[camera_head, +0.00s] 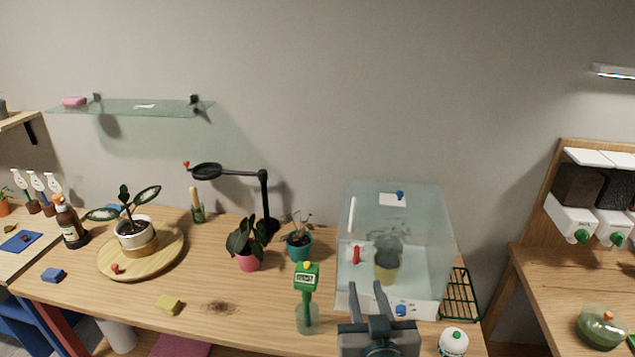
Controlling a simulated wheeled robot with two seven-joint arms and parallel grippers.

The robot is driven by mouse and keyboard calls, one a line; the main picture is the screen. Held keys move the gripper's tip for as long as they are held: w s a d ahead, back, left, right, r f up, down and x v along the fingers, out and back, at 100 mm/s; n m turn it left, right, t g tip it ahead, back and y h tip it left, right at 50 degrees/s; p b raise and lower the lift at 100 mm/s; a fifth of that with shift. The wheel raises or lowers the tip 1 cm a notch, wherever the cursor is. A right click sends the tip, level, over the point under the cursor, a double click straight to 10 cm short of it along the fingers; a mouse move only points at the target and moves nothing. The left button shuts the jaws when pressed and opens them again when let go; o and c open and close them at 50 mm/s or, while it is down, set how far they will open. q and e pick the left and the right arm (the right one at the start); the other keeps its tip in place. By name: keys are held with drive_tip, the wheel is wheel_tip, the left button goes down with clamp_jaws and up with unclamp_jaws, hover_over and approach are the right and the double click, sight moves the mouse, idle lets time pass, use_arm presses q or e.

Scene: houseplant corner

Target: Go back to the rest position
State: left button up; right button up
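My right gripper (367,294) points away from me at the bottom of the head view, low and right of centre. Its two grey fingers are apart and nothing shows between them. It appears in front of the clear box (425,225) and covers part of its white front base. I cannot tell how far apart they are. My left gripper is not in view.
A green-topped bottle (307,315) stands left of my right gripper, and a white bottle (453,342) stands to its right. Potted plants (248,260) and a black-armed stand (265,205) are farther back.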

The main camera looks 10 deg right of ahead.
drive_tip(key=s+d+f+n+g, duration=0.1)
drive_tip(key=s+d+f+g, duration=0.15)
drive_tip(key=s+f, duration=0.4)
drive_tip(key=s+d+f+g, duration=0.1)
drive_tip(key=s+f+g, duration=0.25)
drive_tip(key=f, duration=0.55)
drive_tip(key=s+d+f+n+g+y, duration=0.1)
drive_tip(key=s+f+g, duration=0.15)
drive_tip(key=s, duration=0.35)
drive_tip(key=s+d+f+g, duration=0.2)
drive_tip(key=s+f, duration=0.2)
drive_tip(key=s, duration=0.2)
drive_tip(key=s+d+f+n+g+y, duration=0.1)
drive_tip(key=s+f+g, duration=0.15)
drive_tip(key=s, duration=0.35)
wheel_tip(320, 180, down, 34)
drive_tip(key=s+b, duration=0.2)
drive_tip(key=b, duration=0.4)
drive_tip(key=s+d+f+g+b, duration=0.1)
drive_tip(key=s+f+b, duration=0.1)
drive_tip(key=s+f, duration=0.7)
drive_tip(key=s+d+f+g+b, duration=0.1)
drive_tip(key=s+d+f+b, duration=0.1)
drive_tip(key=s+f, duration=0.7)
wheel_tip(320, 180, down, 6)
drive_tip(key=shift+f+h+b, duration=0.15)
drive_tip(key=shift+h+b, duration=0.15)
drive_tip(key=shift+b, duration=0.5)
